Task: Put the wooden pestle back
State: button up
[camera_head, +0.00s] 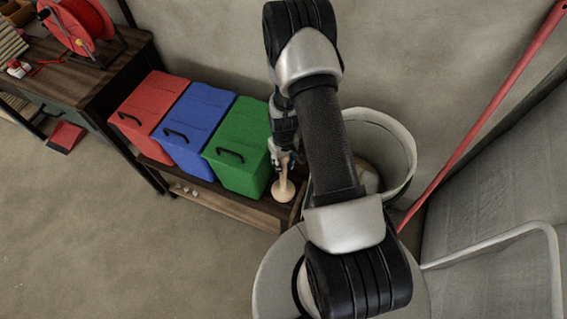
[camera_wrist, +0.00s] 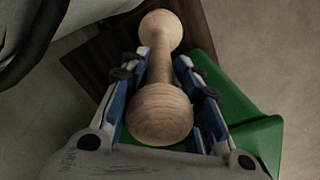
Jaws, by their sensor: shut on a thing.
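The wooden pestle (camera_wrist: 160,115) is pale wood with two rounded ends and a narrow middle. In the wrist view my gripper (camera_wrist: 165,85) is shut on its narrow middle, one blue-lined finger on each side. In the head view the pestle (camera_head: 283,189) hangs down from my gripper (camera_head: 284,160), over the right end of the low wooden bench, beside the green box. I cannot tell whether its lower end touches the bench top.
Red (camera_head: 150,105), blue (camera_head: 196,122) and green (camera_head: 240,145) boxes stand in a row on the wooden bench (camera_head: 225,203). A pale round bin (camera_head: 404,140) stands right of it, partly behind my arm. A red pole (camera_head: 482,120) leans at the right. Floor at lower left is clear.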

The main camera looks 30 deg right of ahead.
jog(key=shift+f, duration=0.15)
jog(key=o, duration=1.1)
